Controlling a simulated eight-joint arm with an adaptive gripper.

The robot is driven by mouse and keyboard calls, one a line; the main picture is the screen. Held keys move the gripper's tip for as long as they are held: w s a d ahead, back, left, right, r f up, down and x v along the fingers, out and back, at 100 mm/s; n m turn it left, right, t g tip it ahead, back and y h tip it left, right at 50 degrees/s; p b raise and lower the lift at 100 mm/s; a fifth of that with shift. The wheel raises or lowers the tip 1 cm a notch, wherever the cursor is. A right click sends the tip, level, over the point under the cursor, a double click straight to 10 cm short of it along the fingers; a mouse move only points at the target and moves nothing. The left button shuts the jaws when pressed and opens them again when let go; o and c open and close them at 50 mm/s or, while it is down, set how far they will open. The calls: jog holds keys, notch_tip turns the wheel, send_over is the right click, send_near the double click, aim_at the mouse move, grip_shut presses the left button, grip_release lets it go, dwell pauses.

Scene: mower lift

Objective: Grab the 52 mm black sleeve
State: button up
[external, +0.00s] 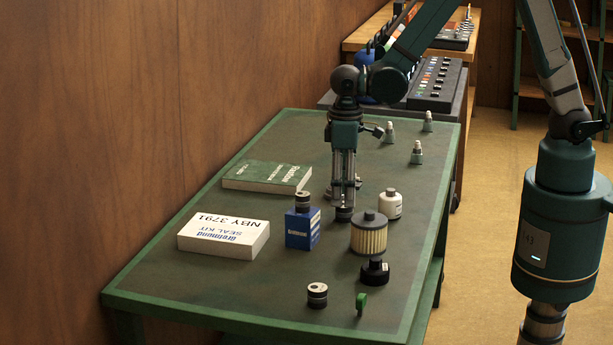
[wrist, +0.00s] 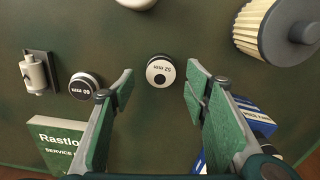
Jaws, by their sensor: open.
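The 52 mm black sleeve (wrist: 160,71) stands upright on the green table, its pale labelled top facing up in the wrist view. In the external view, the short dark sleeve (external: 344,214) shows just under my fingertips. My gripper (external: 343,200) points straight down over it. In the wrist view my gripper (wrist: 160,82) is open, with one green-padded finger on each side of the sleeve and a gap on both sides. A 60 mm sleeve (wrist: 84,86) stands to the left, outside the left finger.
The pleated filter (external: 369,234), white bottle (external: 390,205) and blue box (external: 302,230) stand close around my gripper. A dark ring-shaped part (external: 302,201) sits on the box. The green book (external: 267,177) and white seal kit (external: 224,236) lie to the left. Several small parts stand farther off.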

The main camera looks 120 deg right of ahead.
aim_at(344, 208)
jog(key=shift+w+f+b, duration=0.1)
jog(key=shift+f+b, duration=0.45)
jog(key=shift+f, duration=2.05)
jog(key=c, duration=1.3)
jog(key=shift+r, duration=0.15)
jog(key=shift+r+p, duration=0.85)
jog(key=shift+r, duration=4)
